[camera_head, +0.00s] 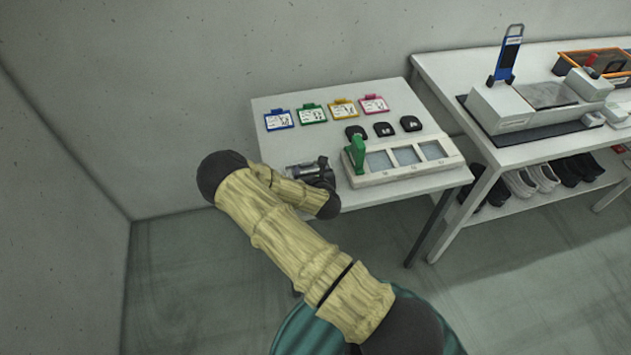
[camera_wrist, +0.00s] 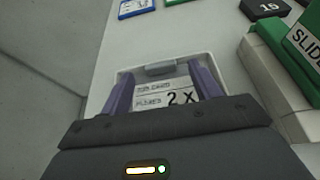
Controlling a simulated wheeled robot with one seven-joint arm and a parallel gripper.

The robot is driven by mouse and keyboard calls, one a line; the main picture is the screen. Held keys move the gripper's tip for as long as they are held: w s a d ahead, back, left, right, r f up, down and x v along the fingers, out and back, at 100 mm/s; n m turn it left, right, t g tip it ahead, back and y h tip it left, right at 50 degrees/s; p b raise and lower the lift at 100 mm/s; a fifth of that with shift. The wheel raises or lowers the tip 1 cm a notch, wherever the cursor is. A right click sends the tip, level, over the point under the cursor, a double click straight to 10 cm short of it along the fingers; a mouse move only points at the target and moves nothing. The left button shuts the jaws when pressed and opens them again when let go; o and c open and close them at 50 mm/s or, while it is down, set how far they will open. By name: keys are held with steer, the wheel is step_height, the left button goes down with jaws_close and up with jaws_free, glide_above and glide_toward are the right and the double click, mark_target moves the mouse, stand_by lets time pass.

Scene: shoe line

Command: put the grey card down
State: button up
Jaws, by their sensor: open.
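The grey card (camera_wrist: 150,90) lies flat on the white table in the wrist view, with a grey clip at its far edge and printed text including "2 X". My gripper (camera_wrist: 160,76) is open, with one purple finger over each side of the card. The card's near part is hidden behind the gripper body. I cannot tell whether the fingers touch it. In the head view my gripper (camera_head: 320,174) is low over the table's front left part, and my arm hides some of that area.
Blue (camera_head: 279,120), green (camera_head: 312,114), yellow (camera_head: 343,108) and pink (camera_head: 374,104) cards lie along the back of the white table (camera_head: 290,100). Another table (camera_head: 440,66) stands right.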

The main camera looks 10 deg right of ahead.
steer(key=b+v, duration=0.1)
steer(key=v, duration=0.8)
steer(key=shift+s+a, duration=0.1)
steer(key=shift+s, duration=0.05)
steer(key=shift+d+r+m+h, duration=0.1)
steer(key=shift+d+m+h, duration=0.45)
steer(key=shift+m, duration=0.55)
steer(key=d+m+g, duration=0.1)
steer(key=m, duration=0.2)
steer(key=s+m+h, duration=0.1)
steer(key=m, duration=0.1)
steer(key=d+m+g, duration=0.1)
steer(key=m, duration=0.2)
steer(key=shift+s+d+r+m+g+h, duration=0.15)
steer(key=shift+d+r+m+g+h, duration=0.15)
steer(key=shift+r+h, duration=0.1)
steer(key=s+a+r+m+g+y, duration=0.3)
steer(key=s+r+m+g, duration=0.5)
steer(key=s+r+m, duration=0.9)
steer(key=m, duration=0.8)
steer(key=shift+a+r, duration=0.25)
